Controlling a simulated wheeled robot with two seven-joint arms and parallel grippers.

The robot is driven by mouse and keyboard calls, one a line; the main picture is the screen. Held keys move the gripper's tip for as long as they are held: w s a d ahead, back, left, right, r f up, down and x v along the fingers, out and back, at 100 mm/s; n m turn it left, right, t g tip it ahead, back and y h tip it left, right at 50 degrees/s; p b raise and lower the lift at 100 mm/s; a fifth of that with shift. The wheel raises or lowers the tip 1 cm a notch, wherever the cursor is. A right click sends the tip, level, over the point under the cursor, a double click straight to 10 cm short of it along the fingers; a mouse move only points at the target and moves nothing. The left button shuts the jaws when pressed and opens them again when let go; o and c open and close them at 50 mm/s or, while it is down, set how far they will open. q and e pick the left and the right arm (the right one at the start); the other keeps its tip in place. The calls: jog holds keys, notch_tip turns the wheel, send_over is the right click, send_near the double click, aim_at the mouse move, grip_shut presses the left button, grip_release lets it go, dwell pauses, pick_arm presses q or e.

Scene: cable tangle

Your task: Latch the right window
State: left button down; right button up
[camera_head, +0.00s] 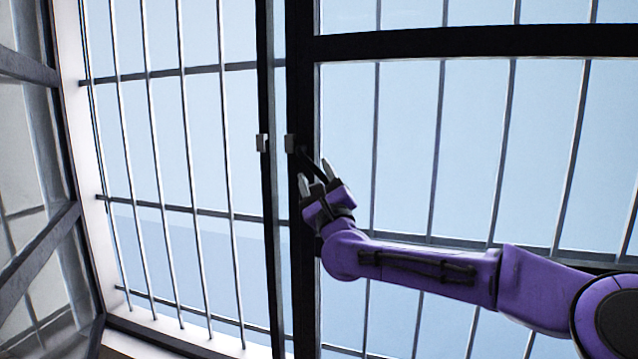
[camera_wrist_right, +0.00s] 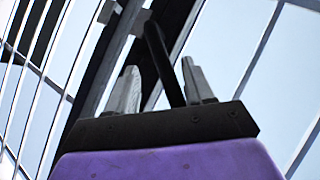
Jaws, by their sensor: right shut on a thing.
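The right window (camera_head: 480,42) has a dark frame and pale blue panes and fills the right of the head view. On its left upright is a small grey metal block (camera_head: 290,143), with a black handle running down and right from it. The handle (camera_wrist_right: 158,50) shows better in the right wrist view, a slanting black bar between my fingers. My right gripper (camera_head: 315,172) has its grey fingers on either side of the handle and is shut on it. The wrist view also shows the gripper (camera_wrist_right: 160,80). The exact contact is hard to see. My left gripper is out of view.
A second grey block (camera_head: 262,143) sits on the dark upright to the left, across a narrow gap. Thin bars (camera_head: 190,150) cross behind the panes. A dark-framed panel (camera_head: 40,240) stands angled at the far left, beside a white jamb (camera_head: 75,130).

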jog(key=r+b+v, duration=0.1)
jog(key=b+v, duration=0.8)
jog(key=v, duration=0.2)
jog(key=shift+s+d+f, duration=0.2)
jog(key=shift+s+d, duration=0.2)
jog(key=shift+d, duration=0.1)
jog(key=shift+b, duration=0.4)
jog(key=b+v, duration=0.1)
jog(key=v, duration=0.9)
jog(key=shift+s+f, duration=0.15)
jog(key=shift+s, duration=0.1)
